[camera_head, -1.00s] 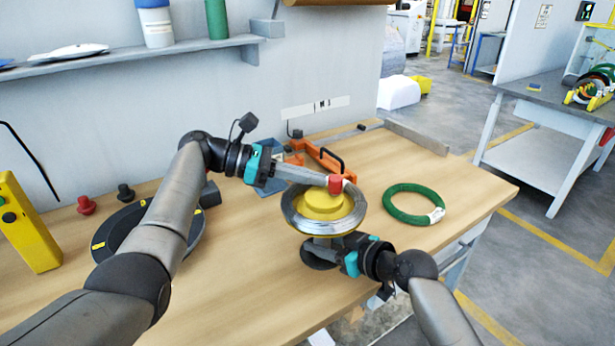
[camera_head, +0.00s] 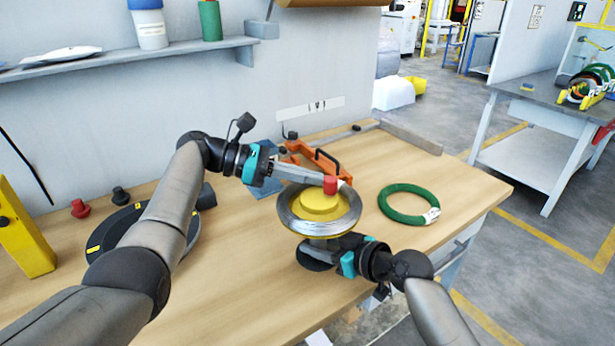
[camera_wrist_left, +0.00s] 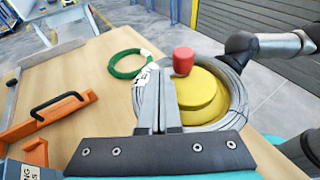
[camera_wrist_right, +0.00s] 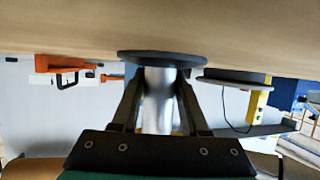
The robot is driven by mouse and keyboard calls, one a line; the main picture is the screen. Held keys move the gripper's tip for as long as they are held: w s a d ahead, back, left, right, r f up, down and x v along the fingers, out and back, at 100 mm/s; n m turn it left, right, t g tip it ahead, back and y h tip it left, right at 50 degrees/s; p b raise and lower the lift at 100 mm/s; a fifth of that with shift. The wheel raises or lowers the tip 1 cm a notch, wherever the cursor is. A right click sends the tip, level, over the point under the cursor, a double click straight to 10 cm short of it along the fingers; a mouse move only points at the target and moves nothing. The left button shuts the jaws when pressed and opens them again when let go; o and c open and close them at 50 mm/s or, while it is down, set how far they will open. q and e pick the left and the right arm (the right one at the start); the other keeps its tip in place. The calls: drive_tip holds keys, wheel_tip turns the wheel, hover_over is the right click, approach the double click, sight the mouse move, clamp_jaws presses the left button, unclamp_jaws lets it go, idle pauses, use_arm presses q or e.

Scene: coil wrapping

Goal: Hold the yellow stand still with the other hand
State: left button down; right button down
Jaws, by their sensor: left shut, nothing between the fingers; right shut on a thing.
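The yellow stand (camera_head: 320,203) stands on the wooden table with a silver wire coil (camera_head: 290,222) around its yellow top. A red knob (camera_head: 330,184) is at the top's edge; it also shows in the left wrist view (camera_wrist_left: 183,60). My left gripper (camera_head: 318,181) is shut and empty, reaching over the coil with its tips beside the red knob. My right gripper (camera_wrist_right: 158,88) is shut on the stand's silver post (camera_wrist_right: 158,108), below the yellow top. The stand's dark round base (camera_wrist_right: 162,58) rests on the table. The head view partly hides the right fingertips.
A green coil (camera_head: 405,204) lies on the table to the right of the stand. An orange tool with a black handle (camera_head: 312,158) lies behind. A black disc (camera_head: 115,222) and a yellow block (camera_head: 25,240) are at the left. The front middle table is bare.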

use_arm(q)
drive_tip(key=shift+w+d, duration=0.8)
drive_tip(key=shift+d, duration=0.05)
idle(0.3)
drive_tip(key=shift+w+d, duration=0.2)
drive_tip(key=shift+d, duration=0.25)
drive_tip(key=shift+w+d, duration=0.1)
drive_tip(key=shift+d, duration=0.3)
idle(1.4)
